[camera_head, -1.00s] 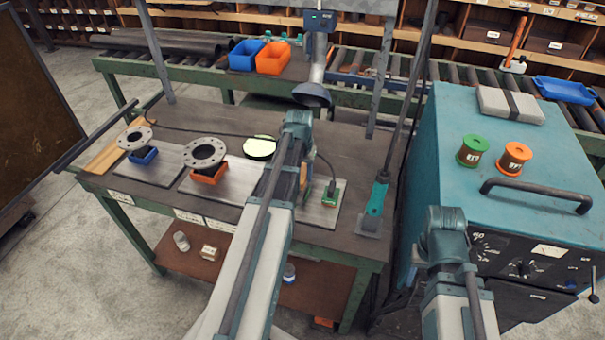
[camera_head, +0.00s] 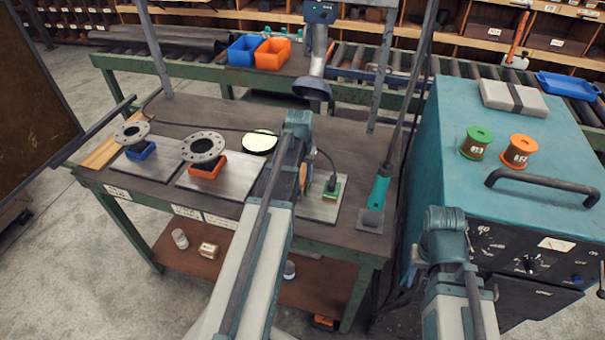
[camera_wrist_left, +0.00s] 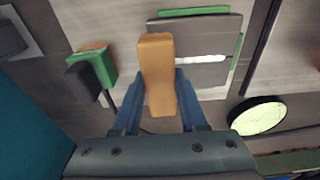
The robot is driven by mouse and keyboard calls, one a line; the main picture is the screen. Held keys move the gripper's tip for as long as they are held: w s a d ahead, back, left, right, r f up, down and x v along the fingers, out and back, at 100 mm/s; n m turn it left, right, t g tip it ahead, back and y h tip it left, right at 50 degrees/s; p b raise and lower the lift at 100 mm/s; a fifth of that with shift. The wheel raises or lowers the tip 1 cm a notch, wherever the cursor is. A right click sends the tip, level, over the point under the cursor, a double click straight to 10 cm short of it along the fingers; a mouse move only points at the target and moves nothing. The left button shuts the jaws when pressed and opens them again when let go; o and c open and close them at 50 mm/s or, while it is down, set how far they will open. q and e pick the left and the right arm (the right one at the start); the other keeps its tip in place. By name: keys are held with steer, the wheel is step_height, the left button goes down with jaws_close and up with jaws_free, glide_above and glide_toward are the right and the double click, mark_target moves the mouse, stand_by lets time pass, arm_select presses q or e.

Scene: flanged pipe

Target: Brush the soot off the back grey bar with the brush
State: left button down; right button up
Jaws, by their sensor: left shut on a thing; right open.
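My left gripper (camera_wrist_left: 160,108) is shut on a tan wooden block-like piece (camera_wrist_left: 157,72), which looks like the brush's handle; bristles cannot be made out. In the head view the gripper (camera_head: 305,182) is low over the bench, mostly hidden by its arm. In the left wrist view, a grey plate-like piece (camera_wrist_left: 190,76) with a pale strip across it and green edges lies behind the wooden piece. It may be the grey bars; soot cannot be made out, nor whether the brush touches. My right gripper (camera_head: 416,276), mostly hidden behind its arm, is open beside the teal cabinet.
A pale yellow-green disc (camera_head: 259,142), a green block with a black top (camera_head: 332,188) and a teal-handled tool (camera_head: 379,192) are nearby. Two flanges (camera_head: 203,147) stand left on metal plates. A hood (camera_head: 312,88) hangs behind. The teal cabinet (camera_head: 425,150) blocks the right.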

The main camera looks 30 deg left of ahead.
arm_select(q)
steer(key=shift+f+b, duration=0.45)
steer(key=shift+f, duration=0.15)
steer(key=shift+s+a+r, duration=0.1)
steer(key=shift+s+a, duration=0.05)
steer(key=shift+a, duration=0.45)
steer(key=shift+s+a+r, duration=0.1)
steer(key=shift+a, duration=0.45)
steer(key=shift+d, duration=0.1)
steer(key=shift+w+d+f, duration=0.1)
steer(key=shift+w+d, duration=0.05)
steer(key=shift+d, duration=0.4)
steer(key=shift+w+d+f, duration=0.1)
steer(key=shift+d, duration=0.4)
